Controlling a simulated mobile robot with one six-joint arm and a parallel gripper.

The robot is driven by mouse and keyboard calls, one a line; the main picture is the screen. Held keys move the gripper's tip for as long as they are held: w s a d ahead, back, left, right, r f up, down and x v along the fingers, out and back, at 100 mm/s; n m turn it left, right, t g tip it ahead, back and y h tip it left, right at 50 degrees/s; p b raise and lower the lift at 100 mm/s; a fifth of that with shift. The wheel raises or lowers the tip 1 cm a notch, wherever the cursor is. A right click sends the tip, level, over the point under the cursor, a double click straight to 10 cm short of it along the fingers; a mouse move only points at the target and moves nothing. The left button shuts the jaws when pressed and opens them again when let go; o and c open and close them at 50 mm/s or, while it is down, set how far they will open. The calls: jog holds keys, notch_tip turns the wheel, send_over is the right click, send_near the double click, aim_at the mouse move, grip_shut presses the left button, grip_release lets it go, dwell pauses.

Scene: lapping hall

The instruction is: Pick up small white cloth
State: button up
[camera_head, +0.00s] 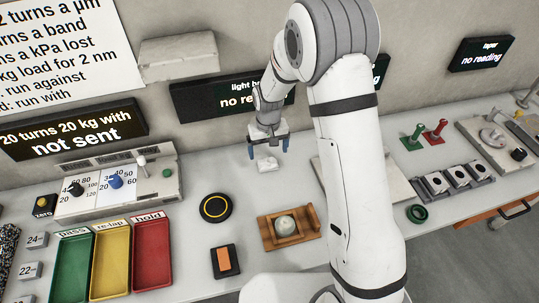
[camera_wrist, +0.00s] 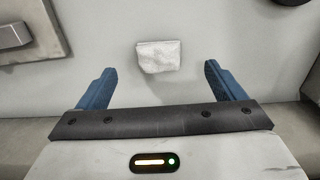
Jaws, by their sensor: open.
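The small white cloth (camera_head: 266,163) lies on the grey bench top towards the back wall. In the wrist view the cloth (camera_wrist: 158,56) is a folded, roughly square patch, ahead of the fingertips and between their lines. My gripper (camera_head: 268,147) is above the cloth, pointing down, with its blue fingers spread. In the wrist view my gripper (camera_wrist: 160,73) is open and nothing is between its fingers.
Bench around the cloth is clear.

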aim_at(269, 164)
jog(key=shift+w+d+f+p, duration=0.15)
jog(key=shift+f+p, duration=0.45)
jog(key=shift+f, duration=1.35)
jog(key=shift+w+a+f+p, duration=0.15)
jog(key=shift+f+p, duration=0.45)
jog(key=shift+f, duration=1.3)
jog(key=shift+d, duration=0.1)
jog(key=shift+c, duration=0.2)
jog(key=c, duration=1)
jog(key=shift+w+r, duration=0.1)
jog(key=shift+r, duration=0.05)
notch_tip(269, 164, up, 10)
jog(key=shift+f+b, duration=0.1)
jog(key=shift+b, duration=1.1)
jog(key=o, duration=0.4)
jog(key=c, duration=0.3)
jog(key=shift+f, duration=0.1)
jog(key=shift+c, duration=0.3)
